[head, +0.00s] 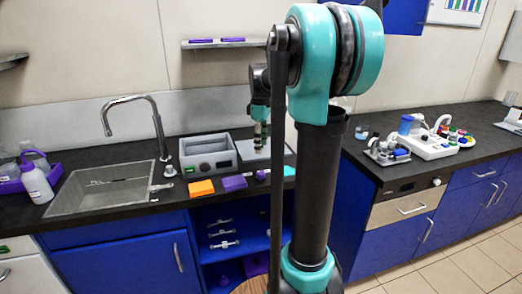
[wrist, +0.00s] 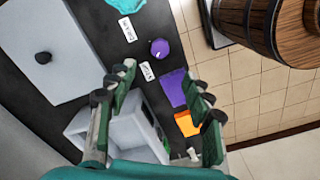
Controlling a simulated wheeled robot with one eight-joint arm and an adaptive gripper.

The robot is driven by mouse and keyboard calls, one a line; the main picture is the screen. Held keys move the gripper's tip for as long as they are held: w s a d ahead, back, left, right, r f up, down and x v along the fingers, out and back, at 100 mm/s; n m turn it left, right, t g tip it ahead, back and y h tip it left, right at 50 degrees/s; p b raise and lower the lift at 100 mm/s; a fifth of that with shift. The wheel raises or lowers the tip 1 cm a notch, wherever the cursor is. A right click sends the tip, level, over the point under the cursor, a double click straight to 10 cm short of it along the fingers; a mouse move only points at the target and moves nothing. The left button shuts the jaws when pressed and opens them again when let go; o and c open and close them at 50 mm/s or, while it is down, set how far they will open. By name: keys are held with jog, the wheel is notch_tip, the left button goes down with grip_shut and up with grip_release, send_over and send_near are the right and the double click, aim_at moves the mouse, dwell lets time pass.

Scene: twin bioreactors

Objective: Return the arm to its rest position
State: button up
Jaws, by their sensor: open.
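My arm (head: 318,150) stands upright in the middle of the head view, with a large teal joint at its top. Its far end reaches back over the left counter. My gripper (head: 260,132) is small there and partly hidden behind my arm, above the counter near a grey flat-topped device (head: 277,151). In the wrist view my gripper (wrist: 160,80) shows both green-padded fingers spread wide, with nothing between them. The flat-topped device (wrist: 40,50) with a dark knob lies at upper left. A grey box-shaped device (wrist: 122,134) lies beneath the fingers.
An orange block (head: 201,188) and a purple block (head: 234,183) lie at the counter's front edge. A sink (head: 100,187) with a tall faucet (head: 150,130) is at left. Lab equipment (head: 430,140) stands on the right counter. A wooden round object (wrist: 275,28) is at upper right.

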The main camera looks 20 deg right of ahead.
jog(key=s+a+f+m+t, duration=0.2)
jog(key=s+f+m, duration=0.3)
jog(key=s+f, duration=0.4)
jog(key=s+a+f+m+t, duration=0.2)
jog(key=s+a+f+m, duration=0.2)
jog(key=s+f, duration=0.5)
jog(key=s+m, duration=0.2)
jog(key=s, duration=0.2)
jog(key=shift+s+f, duration=0.3)
jog(key=shift+f, duration=0.1)
